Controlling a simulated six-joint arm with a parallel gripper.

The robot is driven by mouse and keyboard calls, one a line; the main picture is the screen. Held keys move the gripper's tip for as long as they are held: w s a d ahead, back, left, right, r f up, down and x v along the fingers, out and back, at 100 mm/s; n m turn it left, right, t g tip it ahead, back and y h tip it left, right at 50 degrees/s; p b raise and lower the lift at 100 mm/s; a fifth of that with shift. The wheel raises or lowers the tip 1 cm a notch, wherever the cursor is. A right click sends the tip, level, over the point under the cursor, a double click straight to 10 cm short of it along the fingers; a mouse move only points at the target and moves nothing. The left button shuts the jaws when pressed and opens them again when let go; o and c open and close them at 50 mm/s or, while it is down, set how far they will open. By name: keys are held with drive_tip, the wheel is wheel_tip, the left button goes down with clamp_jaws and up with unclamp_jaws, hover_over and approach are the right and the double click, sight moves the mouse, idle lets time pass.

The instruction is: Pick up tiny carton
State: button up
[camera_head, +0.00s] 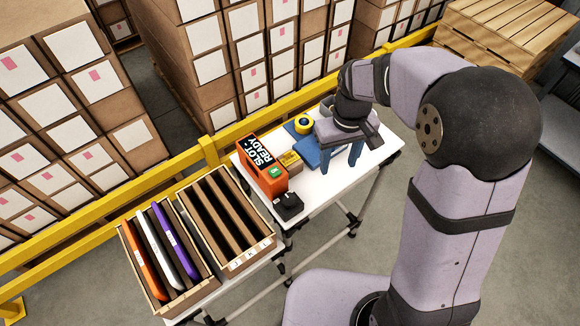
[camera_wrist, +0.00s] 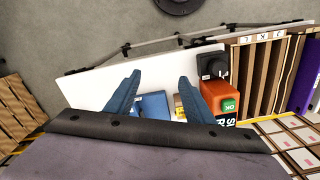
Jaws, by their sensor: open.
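A small brown carton with a yellow top (camera_head: 291,162) stands on the white table, just right of the orange box; I take it for the tiny carton. In the wrist view a sliver of the carton (camera_wrist: 180,108) shows beside the right finger, partly hidden by it. My gripper (camera_head: 340,172) is open, its blue fingers pointing down over the table to the right of the carton. In the wrist view the gripper (camera_wrist: 160,78) has a wide gap between its fingers, with nothing held.
An orange "SLOT READY" box (camera_head: 262,167) and a black device (camera_head: 289,205) stand left of the carton. Slotted wooden crates (camera_head: 250,262) are at left. The table's front right (camera_head: 325,190) is clear.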

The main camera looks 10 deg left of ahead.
sight(290, 159)
drive_tip(key=w+a+f+n, duration=0.1)
drive_tip(key=w+a+f, duration=0.1)
drive_tip(key=a, duration=0.2)
drive_tip(key=w+a+f+n+b, duration=0.1)
drive_tip(key=w+a, duration=0.1)
drive_tip(key=a, duration=0.2)
drive_tip(key=w+a+f+n+b, duration=0.1)
drive_tip(key=w+a+f+n, duration=0.1)
drive_tip(key=a, duration=0.2)
drive_tip(key=shift+w+a+f, duration=0.25)
drive_tip(key=shift+a+f, duration=0.05)
drive_tip(key=shift+a, duration=0.05)
drive_tip(key=shift+f+p, duration=0.55)
drive_tip(key=shift+f, duration=0.5)
drive_tip(key=shift+f+p, duration=0.7)
drive_tip(key=shift+f, duration=0.05)
drive_tip(key=shift+a+f+p, duration=0.15)
drive_tip(key=shift+f+p, duration=0.6)
drive_tip(key=shift+f, duration=1.1)
drive_tip(key=c, duration=0.6)
